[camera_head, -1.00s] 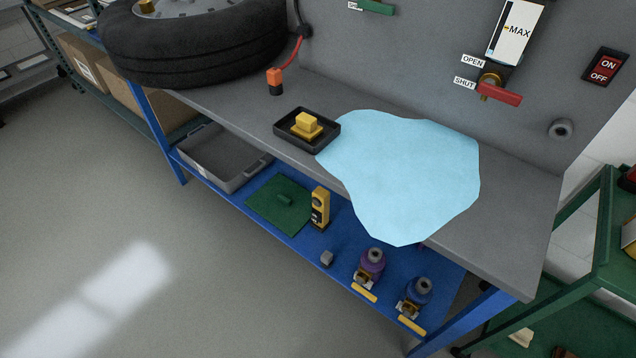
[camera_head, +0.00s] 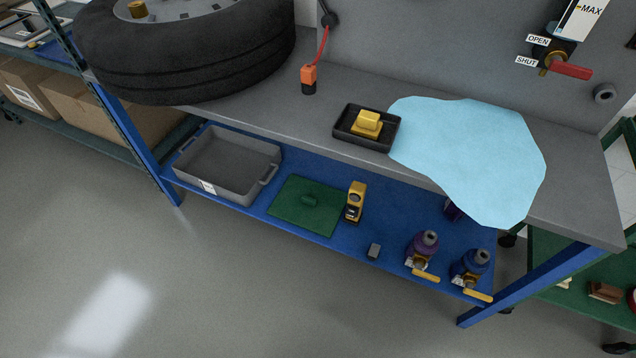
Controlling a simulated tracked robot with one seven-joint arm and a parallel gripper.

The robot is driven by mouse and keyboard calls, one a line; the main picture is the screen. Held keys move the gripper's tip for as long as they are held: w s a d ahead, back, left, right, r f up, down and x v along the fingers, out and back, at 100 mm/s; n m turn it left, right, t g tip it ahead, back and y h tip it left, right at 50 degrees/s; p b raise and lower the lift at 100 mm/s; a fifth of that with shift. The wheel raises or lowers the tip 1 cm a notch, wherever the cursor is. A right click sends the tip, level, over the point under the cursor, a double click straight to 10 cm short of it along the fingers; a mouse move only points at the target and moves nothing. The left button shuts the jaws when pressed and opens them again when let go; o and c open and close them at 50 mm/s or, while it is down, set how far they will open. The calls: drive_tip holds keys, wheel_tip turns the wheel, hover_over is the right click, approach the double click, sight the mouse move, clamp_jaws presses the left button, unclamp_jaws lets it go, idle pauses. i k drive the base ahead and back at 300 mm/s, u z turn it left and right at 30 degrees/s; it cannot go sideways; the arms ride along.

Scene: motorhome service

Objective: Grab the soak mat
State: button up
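A flat green square mat (camera_head: 290,212) with a raised green grip on its middle lies on the blue lower shelf. A flat light blue patch (camera_head: 470,150) with an irregular outline lies on the grey bench top and reaches its front edge. I cannot tell whether it is a sheet or a spill. The green square looks like the soak mat, but no label confirms it. My gripper is not in view.
On the lower shelf (camera_head: 390,205), a grey tray (camera_head: 226,185) stands left of the green mat; a yellow-black device (camera_head: 355,201) and two valved bottles (camera_head: 423,245) stand right. A tyre (camera_head: 190,55) and black tray (camera_head: 345,131) sit above. Floor in front is clear.

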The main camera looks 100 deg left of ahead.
sight(317, 208)
drive_tip(key=u, duration=0.3)
drive_tip(key=k, duration=1.4)
drive_tip(key=u, duration=1.6)
drive_tip(key=i, duration=0.95)
drive_tip(key=u, duration=0.15)
